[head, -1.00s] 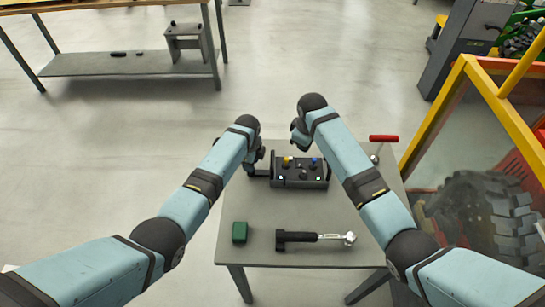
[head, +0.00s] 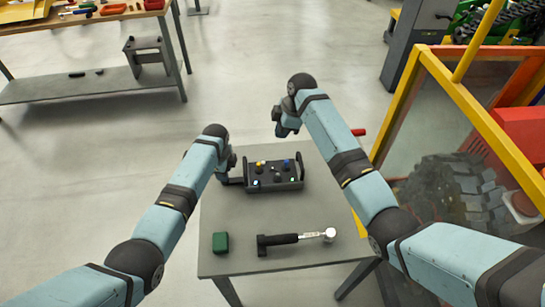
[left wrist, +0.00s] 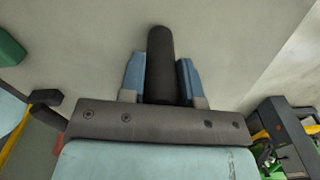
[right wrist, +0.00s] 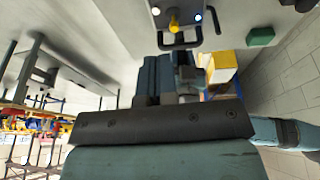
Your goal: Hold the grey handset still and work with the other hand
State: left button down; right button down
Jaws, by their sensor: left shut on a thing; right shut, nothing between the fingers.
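The grey handset (head: 274,184), a dark box with a yellow knob, a blue knob, lit buttons and end handles, lies on the grey table (head: 215,212) in the head view. My left gripper (head: 232,176) is at its left end. In the left wrist view a dark round bar (left wrist: 160,65) is between the two fingers, which are shut on it; it looks like a handle of the handset. My right gripper (head: 283,130) is shut and empty, above and beyond the handset, apart from it. In the right wrist view its fingers (right wrist: 166,72) are together, with part of the handset (right wrist: 182,8) at the top edge.
A red handle (head: 358,132) shows behind my right arm. A workbench (head: 85,20) stands far left.

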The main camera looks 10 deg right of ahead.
aim_at(270, 163)
jog(key=x, duration=1.2)
jog(key=shift+w+d+f, duration=0.1)
jog(key=shift+d+f, duration=0.05)
jog(key=shift+d, duration=0.2)
jog(key=shift+f, duration=0.65)
jog(key=shift+w, duration=0.2)
jog(key=shift+w+f+g, duration=0.1)
jog(key=shift+g, duration=0.3)
jog(key=shift+f+g, duration=0.15)
jog(key=shift+g, duration=0.15)
jog(key=shift+f, duration=0.1)
jog(key=shift+s, duration=0.2)
jog(key=shift+s, duration=0.65)
